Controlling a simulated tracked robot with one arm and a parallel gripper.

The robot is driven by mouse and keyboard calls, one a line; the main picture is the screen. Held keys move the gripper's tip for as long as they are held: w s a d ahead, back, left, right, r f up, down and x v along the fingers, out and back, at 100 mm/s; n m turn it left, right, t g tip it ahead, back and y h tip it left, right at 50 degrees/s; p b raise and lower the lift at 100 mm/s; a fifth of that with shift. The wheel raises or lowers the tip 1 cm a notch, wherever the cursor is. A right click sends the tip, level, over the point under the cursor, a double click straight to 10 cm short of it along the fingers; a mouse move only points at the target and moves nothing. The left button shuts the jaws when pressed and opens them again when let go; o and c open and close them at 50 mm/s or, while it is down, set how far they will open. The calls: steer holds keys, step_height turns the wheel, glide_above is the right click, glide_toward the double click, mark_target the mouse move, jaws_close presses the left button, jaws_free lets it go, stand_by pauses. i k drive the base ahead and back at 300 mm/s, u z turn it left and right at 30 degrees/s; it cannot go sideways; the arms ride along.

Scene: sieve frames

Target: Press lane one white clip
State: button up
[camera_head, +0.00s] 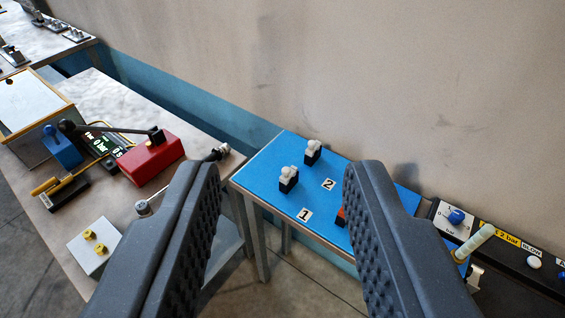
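Two small black blocks with white clips on top stand on a blue-topped table. The white clip (289,172) nearest the label 1 (304,215) is the lane one clip. Another white clip (313,145) stands farther back, by the label 2 (328,184). My gripper (278,190) is in the foreground with its two dark ribbed fingers wide apart. It is open and nothing shows between the fingers except the table beyond. The right finger partly hides a red and black thing (341,217) on the blue table.
The blue table (262,178) stands against a wall. A left table holds a red box (150,158), a blue block (62,147) and a white block with yellow knobs (94,246). A black panel (510,260) with a blue knob lies at right.

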mark_target(288, 172)
steer(key=i, duration=0.85)
steer(key=z, duration=0.05)
